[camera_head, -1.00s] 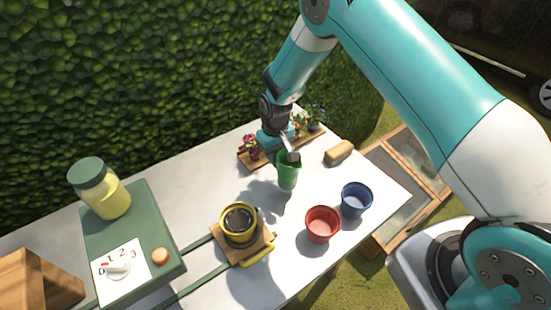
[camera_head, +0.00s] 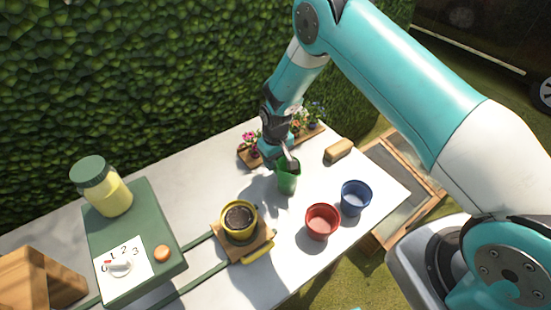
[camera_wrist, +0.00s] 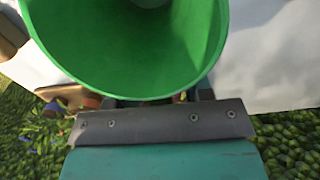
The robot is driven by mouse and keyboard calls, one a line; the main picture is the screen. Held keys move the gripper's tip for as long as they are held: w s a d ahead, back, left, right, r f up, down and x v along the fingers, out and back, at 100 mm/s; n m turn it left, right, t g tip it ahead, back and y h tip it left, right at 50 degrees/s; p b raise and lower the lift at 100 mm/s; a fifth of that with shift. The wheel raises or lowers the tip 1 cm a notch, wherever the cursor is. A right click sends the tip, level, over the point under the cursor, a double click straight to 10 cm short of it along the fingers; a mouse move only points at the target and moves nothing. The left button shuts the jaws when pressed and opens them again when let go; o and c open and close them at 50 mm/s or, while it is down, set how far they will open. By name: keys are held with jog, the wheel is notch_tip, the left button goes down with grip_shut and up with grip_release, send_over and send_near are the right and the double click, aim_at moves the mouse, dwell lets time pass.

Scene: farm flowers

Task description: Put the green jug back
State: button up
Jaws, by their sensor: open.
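The green jug (camera_head: 288,181) appears upright on the white table, between the flower tray and the red and blue pots. My gripper (camera_head: 291,164) is at the jug's upper edge on its far side, with its jaws open. In the wrist view the jug's wide round mouth (camera_wrist: 130,50) fills the upper middle, and I look down into it. My gripper (camera_wrist: 155,101) shows just below the rim there. The fingertips are mostly hidden behind the jug, so I cannot tell whether they touch it.
A red pot (camera_head: 321,222) and a blue pot (camera_head: 355,198) stand to the right. A yellow pot of soil (camera_head: 240,221) sits on a wooden carriage at the left. A flower tray (camera_head: 250,157) lies behind, and a tan block (camera_head: 339,151) lies right of it. A hedge borders the table.

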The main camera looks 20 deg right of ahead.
notch_tip(320, 180, up, 12)
jog(key=b, duration=0.4)
jog(key=shift+r, duration=0.1)
jog(key=s+a+r+n+y, duration=0.2)
jog(key=s+a+r+y, duration=0.1)
jog(key=s+r, duration=1.5)
jog(key=s+r+n+y, duration=0.1)
jog(key=s+r, duration=0.2)
jog(key=s, duration=0.9)
jog(key=shift+s, duration=0.35)
jog(key=shift+d+r, duration=0.1)
jog(key=shift+d, duration=0.05)
